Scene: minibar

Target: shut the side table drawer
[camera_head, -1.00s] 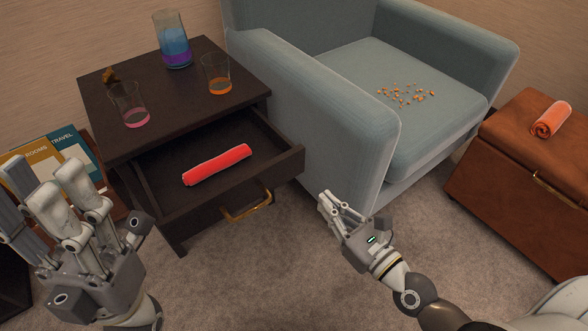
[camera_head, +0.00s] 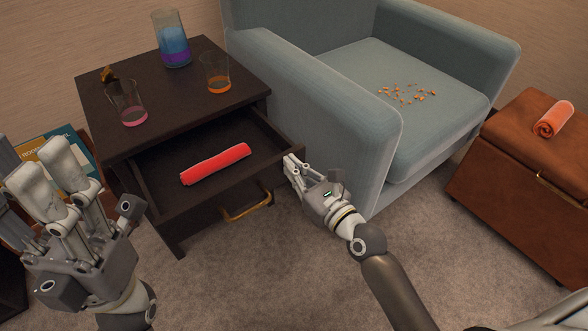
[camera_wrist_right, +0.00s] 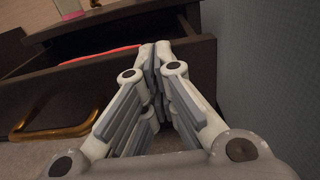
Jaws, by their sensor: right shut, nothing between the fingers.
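The dark brown side table (camera_head: 115,85) stands left of the armchair, with its upper drawer (camera_head: 225,190) pulled out. A rolled red towel (camera_head: 215,164) lies in the drawer. A brass handle (camera_head: 246,205) is on the drawer front; it also shows at the left of the right wrist view (camera_wrist_right: 57,120). My right gripper (camera_head: 290,163) is shut and empty, its fingertips close to the right end of the drawer front. In the right wrist view the fingertips (camera_wrist_right: 154,52) overlap the drawer front's edge; contact is unclear. My left gripper (camera_head: 60,185) is at the lower left, fingers apart, away from the drawer.
Two glasses (camera_head: 216,75) (camera_head: 129,103) and a blue-purple carafe (camera_head: 172,40) stand on the table. The blue armchair (camera_head: 350,130), with crumbs on its seat, is close on the right. A brown ottoman (camera_head: 530,170) stands far right. Carpet is clear in front.

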